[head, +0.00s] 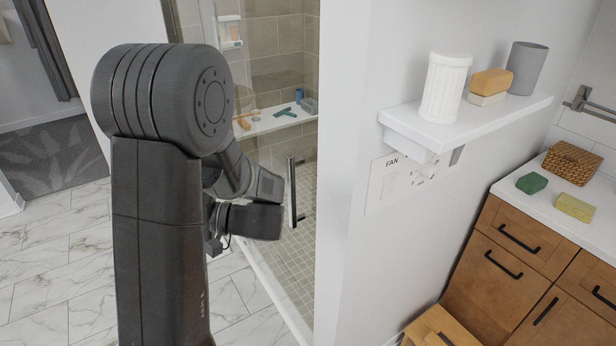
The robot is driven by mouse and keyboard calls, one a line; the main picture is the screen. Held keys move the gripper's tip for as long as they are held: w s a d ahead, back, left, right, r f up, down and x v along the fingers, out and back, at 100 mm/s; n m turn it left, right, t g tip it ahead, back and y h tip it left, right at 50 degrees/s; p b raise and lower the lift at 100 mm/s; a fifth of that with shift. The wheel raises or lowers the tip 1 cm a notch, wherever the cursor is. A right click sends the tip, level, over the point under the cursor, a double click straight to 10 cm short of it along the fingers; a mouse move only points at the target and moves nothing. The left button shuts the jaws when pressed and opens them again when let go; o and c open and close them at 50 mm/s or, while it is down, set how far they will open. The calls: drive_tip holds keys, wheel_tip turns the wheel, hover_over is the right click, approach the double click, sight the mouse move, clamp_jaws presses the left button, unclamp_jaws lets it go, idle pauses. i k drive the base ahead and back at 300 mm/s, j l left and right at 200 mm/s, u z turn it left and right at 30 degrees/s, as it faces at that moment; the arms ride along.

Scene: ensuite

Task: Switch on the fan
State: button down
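A white wall panel (404,178) labelled "FAN" is on the white wall under the shelf, right of centre. It has a pale flat switch plate (389,187) below the label and a round dial (424,173) with marks around it. A white fitting under the shelf partly covers the panel's top, and I cannot read the switch position. My dark arm fills the left side and its folded wrist links are left of the wall, apart from the panel.
The shelf (463,119) juts out above the panel, holding a white fluted cup (445,88), soaps and a grey cup (526,68). A wooden vanity (516,238) stands right, a wooden stool (440,326) below. The shower door handle (292,192) is beside my wrist. Tiled floor at left is clear.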

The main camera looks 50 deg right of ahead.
sight(390, 181)
drive_tip(key=z, duration=1.85)
drive_tip(key=l, duration=0.65)
